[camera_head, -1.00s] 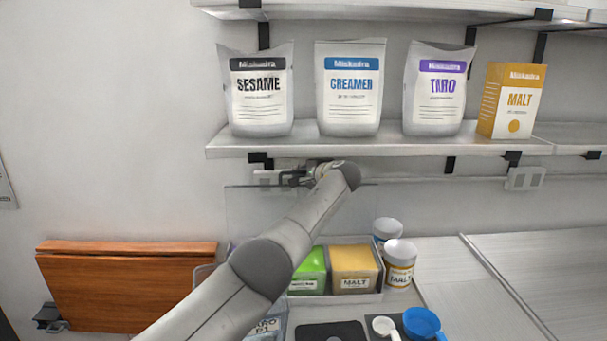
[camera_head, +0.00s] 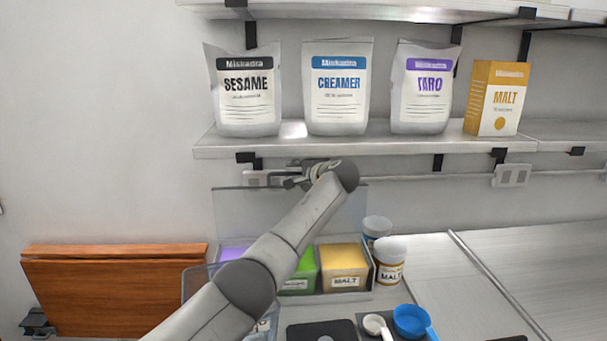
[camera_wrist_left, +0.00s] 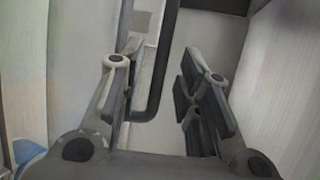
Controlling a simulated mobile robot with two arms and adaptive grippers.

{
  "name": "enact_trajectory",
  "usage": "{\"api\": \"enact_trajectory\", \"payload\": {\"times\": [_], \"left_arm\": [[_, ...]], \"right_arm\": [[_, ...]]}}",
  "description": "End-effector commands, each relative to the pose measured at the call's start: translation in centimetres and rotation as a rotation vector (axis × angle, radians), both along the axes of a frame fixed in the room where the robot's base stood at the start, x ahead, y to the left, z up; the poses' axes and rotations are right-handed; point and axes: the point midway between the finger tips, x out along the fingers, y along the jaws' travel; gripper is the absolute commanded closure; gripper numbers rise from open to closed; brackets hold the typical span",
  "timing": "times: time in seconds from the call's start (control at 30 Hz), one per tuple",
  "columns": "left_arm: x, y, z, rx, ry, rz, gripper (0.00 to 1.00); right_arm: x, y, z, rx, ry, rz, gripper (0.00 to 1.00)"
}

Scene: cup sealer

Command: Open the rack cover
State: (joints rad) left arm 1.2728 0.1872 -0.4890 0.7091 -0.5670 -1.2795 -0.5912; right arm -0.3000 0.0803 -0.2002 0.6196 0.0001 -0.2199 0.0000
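The clear rack cover (camera_head: 232,215) stands raised, nearly upright, behind the rack at the back wall in the head view. The rack (camera_head: 347,296) below it is open at the top, with a purple, a green and a yellow compartment showing. My left gripper (camera_head: 295,178) is at the cover's top edge, just under the shelf, and is mostly hidden by my wrist. In the left wrist view, my left gripper (camera_wrist_left: 160,95) has its fingers apart with a gap between them. A dark bar (camera_wrist_left: 163,60) shows near the gap, and it does not look pinched. My right gripper is out of view.
The wall shelf (camera_head: 350,146) with bags and a malt box is close above my left gripper. Malt jars (camera_head: 390,262) stand right of the rack. A blue scoop (camera_head: 411,320) and a white scoop (camera_head: 374,324) lie in front. The right counter (camera_head: 530,265) is largely clear.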

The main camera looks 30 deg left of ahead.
Motion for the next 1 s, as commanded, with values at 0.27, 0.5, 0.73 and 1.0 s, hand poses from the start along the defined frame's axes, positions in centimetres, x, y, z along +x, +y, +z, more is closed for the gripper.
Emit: {"api": "enact_trajectory", "payload": {"times": [0.27, 0.5, 0.73, 1.0], "left_arm": [[-1.6, -2.5, 1.2, 0.001, -0.003, -0.002, 0.68], [-2.2, -3.2, 1.5, 0.001, -0.004, -0.001, 0.68], [-2.2, -3.2, 1.5, 0.002, -0.004, -0.001, 0.68], [-2.2, -3.1, 1.6, 0.002, -0.004, -0.001, 0.68]], "right_arm": [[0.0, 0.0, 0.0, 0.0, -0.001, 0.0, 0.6], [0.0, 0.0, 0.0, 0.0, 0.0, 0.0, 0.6], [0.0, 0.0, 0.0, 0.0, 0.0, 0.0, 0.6], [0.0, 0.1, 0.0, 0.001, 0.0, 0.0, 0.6]]}}
